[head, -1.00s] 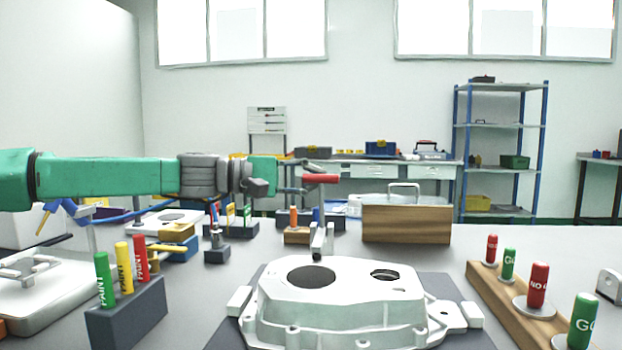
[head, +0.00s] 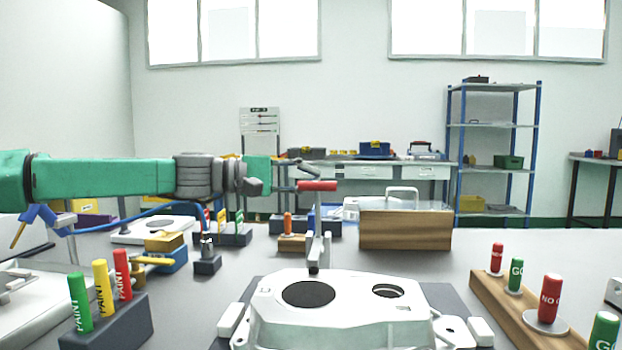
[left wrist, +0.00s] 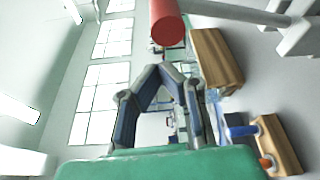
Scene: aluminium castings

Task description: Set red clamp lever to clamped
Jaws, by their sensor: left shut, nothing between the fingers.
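The red clamp lever (head: 318,186) has a red grip lying level in the head view, at the top of a grey upright clamp (head: 318,250) behind the white casting (head: 345,295). In the left wrist view the red grip (left wrist: 168,25) is seen nearly end-on, just beyond the fingertips. My left gripper (head: 306,175) comes in from the left at the height of the grip. Its fingers (left wrist: 161,72) are shut and empty, beside the grip; whether they touch it I cannot tell. My right gripper is not in view.
A paint-marker block (head: 120,325) stands front left and a gauge rack (head: 515,300) front right. Small fixtures (head: 207,262) stand under my left arm. Grey table is bare right of the box.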

